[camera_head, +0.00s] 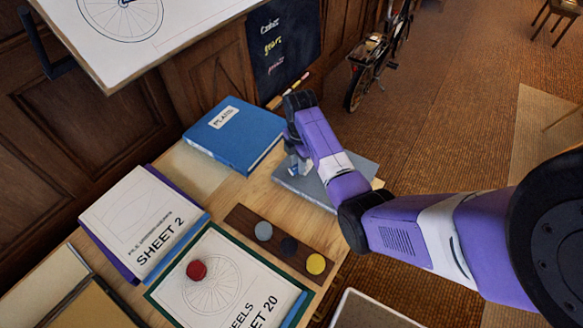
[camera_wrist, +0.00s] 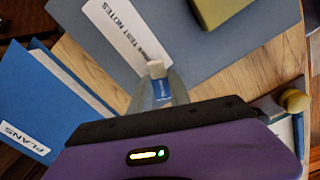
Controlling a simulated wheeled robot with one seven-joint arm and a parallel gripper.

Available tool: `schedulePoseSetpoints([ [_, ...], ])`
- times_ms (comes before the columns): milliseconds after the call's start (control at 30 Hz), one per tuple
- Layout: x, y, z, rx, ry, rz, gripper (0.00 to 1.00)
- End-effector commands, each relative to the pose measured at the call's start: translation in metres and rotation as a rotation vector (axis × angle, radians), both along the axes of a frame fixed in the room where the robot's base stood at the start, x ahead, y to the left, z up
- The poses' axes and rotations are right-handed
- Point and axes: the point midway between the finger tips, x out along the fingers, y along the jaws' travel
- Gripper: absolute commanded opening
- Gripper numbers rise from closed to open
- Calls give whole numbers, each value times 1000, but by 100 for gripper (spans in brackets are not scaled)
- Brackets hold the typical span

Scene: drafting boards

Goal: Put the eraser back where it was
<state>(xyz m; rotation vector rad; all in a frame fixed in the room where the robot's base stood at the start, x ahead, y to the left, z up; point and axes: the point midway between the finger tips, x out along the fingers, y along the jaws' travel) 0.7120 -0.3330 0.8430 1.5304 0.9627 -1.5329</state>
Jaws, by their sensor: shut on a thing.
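In the wrist view my gripper (camera_wrist: 157,88) is shut on a small block with a white end and a blue, lettered sleeve, which looks like the eraser (camera_wrist: 156,70). The eraser's white end overlaps the lower edge of the grey TEST NOTES folder (camera_wrist: 185,72) in that view. I cannot tell whether it touches anything below. In the head view my arm and gripper mostly hide it.
An olive-yellow block (camera_wrist: 221,12) lies on the grey folder. A brown strip (camera_head: 243,216) carries grey, dark and yellow discs. A red round piece (camera_head: 196,270) sits on the SHEET 20 board (camera_head: 157,292). The SHEET 2 pad (camera_head: 128,205) lies left. Bare wood (camera_head: 232,190) shows beside the binder.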

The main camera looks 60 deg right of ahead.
Motion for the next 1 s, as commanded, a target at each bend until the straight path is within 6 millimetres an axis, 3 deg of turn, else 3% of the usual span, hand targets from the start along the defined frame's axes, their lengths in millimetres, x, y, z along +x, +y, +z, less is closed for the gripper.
schedulePoseSetpoints([
  [33,-5,-4,-14,0,1,-3,0],
  [100,-8,-6,-18,0,0,-2,0],
  [500,-9,-7,-19,0,0,-1,0],
  [533,-9,-7,-20,0,0,-1,25],
  [633,-9,-7,-19,0,0,-1,44],
  [1000,-9,-7,-16,0,0,-1,44],
])
